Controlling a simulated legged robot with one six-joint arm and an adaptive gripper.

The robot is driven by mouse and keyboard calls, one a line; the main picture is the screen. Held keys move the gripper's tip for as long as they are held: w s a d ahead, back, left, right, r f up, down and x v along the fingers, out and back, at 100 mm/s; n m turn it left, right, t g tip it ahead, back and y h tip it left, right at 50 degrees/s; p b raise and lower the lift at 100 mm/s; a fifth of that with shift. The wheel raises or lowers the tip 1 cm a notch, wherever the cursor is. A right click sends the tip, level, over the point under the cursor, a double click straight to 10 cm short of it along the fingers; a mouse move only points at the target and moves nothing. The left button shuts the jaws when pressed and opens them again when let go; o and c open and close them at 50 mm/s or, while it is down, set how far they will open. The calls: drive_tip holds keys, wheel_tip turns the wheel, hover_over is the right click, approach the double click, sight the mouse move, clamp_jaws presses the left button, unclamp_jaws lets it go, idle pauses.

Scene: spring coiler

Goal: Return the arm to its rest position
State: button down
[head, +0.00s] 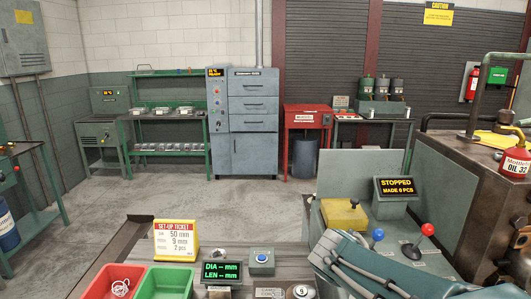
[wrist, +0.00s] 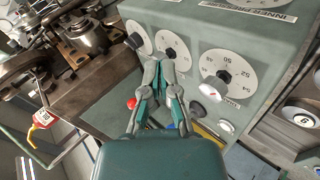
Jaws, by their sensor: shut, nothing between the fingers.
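My gripper (wrist: 160,68) is in the middle of the wrist view, with its grey and teal fingers together and nothing held between them. It points toward a grey-green control panel (wrist: 192,50) with several white dials and dark knobs. The nearest large dial (wrist: 222,72) is right of the fingers. I cannot tell whether the fingertips touch the panel. In the head view, part of my teal arm (head: 370,268) lies low at the right, over the front of the machine.
A red bin (head: 108,281) and a green bin (head: 165,283) are at the front left. The floor behind is clear.

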drive_tip(key=s+a+n+t+y, duration=0.1)
drive_tip(key=s+a+t+y, duration=0.3)
drive_tip(key=s+a+y, duration=0.5)
drive_tip(key=shift+s+a+n+t, duration=0.3)
drive_tip(key=shift+s+n, duration=0.1)
drive_tip(key=shift+s, duration=0.3)
